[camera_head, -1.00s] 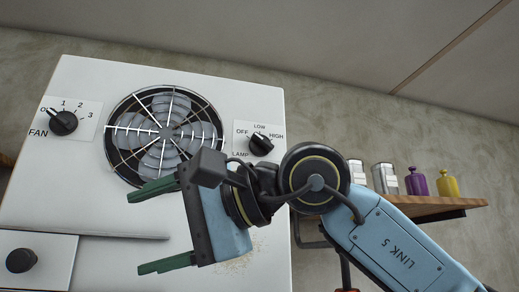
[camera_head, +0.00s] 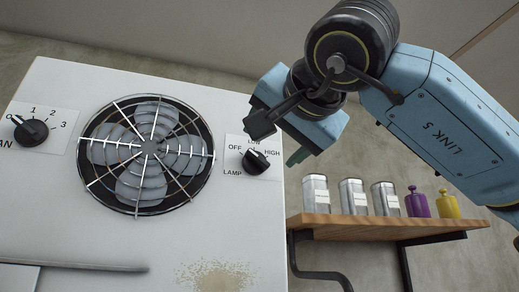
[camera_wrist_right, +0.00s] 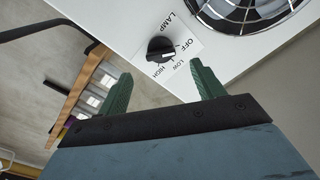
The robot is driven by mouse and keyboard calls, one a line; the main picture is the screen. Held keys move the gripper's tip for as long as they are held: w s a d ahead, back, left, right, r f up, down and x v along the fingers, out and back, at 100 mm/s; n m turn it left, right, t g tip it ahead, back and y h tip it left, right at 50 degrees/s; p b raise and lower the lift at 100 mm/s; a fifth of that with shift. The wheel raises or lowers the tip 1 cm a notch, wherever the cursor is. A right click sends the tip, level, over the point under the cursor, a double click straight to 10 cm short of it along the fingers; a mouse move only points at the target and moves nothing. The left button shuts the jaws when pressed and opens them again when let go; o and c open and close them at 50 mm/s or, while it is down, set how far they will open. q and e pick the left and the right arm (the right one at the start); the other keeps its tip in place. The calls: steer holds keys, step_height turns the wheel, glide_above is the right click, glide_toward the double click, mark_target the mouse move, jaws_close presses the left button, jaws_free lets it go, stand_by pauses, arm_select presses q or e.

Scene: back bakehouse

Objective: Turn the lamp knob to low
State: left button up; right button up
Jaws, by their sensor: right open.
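The lamp knob (camera_head: 256,161) is a black dial on a white plate (camera_head: 235,143) marked OFF, LOW and HIGH, on the panel right of the fan. It also shows in the wrist view (camera_wrist_right: 160,48), just beyond my fingertips. I cannot tell for sure which mark its pointer meets. My right gripper (camera_wrist_right: 161,68) is open, its two green fingers apart and empty, facing the knob without touching it. In the head view its body hides most of the fingers; one green fingertip (camera_head: 298,157) shows right of the knob. My left gripper is out of view.
A fan behind a wire grille (camera_head: 148,150) and a fan knob (camera_head: 31,131) sit left on the white panel (camera_head: 110,235). A wooden shelf (camera_head: 380,228) at right holds several metal canisters (camera_head: 352,197), a purple bottle (camera_head: 417,204) and a yellow one (camera_head: 447,205).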

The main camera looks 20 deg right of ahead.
mark_target(258, 158)
steer(key=w+p, duration=0.2)
steer(key=w, duration=0.5)
steer(key=shift+w+a, duration=0.15)
steer(key=c, duration=1)
